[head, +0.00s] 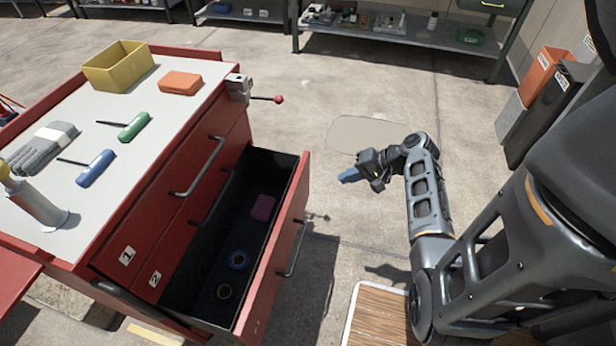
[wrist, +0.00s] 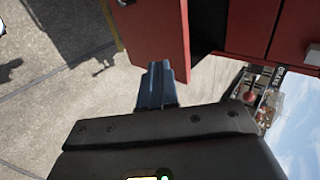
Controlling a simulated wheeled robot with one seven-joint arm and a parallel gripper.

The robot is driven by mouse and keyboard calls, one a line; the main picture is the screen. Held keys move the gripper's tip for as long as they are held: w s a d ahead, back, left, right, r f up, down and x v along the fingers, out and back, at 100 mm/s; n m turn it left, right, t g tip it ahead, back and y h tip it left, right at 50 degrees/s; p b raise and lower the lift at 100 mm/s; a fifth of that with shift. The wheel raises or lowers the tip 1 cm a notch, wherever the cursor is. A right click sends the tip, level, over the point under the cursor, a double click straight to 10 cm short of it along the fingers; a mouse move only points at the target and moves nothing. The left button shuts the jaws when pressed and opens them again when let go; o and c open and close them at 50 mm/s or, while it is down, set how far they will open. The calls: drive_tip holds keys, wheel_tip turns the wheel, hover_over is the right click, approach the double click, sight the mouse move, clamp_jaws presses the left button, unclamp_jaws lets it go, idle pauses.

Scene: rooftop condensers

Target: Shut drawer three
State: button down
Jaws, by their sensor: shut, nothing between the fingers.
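A red tool cabinet (head: 100,285) stands at left, with fronts labelled 1 and 2. Below front 2, a drawer (head: 272,255) is pulled well out; its own number is not visible, but it is third from the top. Its front has a bar handle (head: 293,250). Inside lie a pink block (head: 263,207), a blue ring (head: 238,260) and a small round item (head: 224,291). My gripper (head: 348,176) has blue fingers, shut and empty, in the air to the right of the drawer front, apart from it. In the wrist view the fingertips (wrist: 155,70) show near the red drawer front (wrist: 158,35).
Shelving (head: 400,35) stands at the back, bins (head: 545,95) at right. Floor between drawer and my arm is clear.

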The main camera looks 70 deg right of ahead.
drive_tip(key=shift+w+r+x, duration=0.35)
drive_tip(key=shift+x, duration=1.8)
drive_tip(key=shift+w+r+x, duration=0.3)
drive_tip(key=shift+r+x, duration=0.05)
drive_tip(key=shift+x, duration=1.8)
drive_tip(key=shift+w+r+x, duration=0.35)
drive_tip(key=shift+x, duration=1.8)
drive_tip(key=w+b, duration=0.5)
drive_tip(key=w, duration=1.6)
drive_tip(key=shift+w+a, duration=0.4)
drive_tip(key=shift+a, duration=0.05)
drive_tip(key=shift+w+r, duration=0.15)
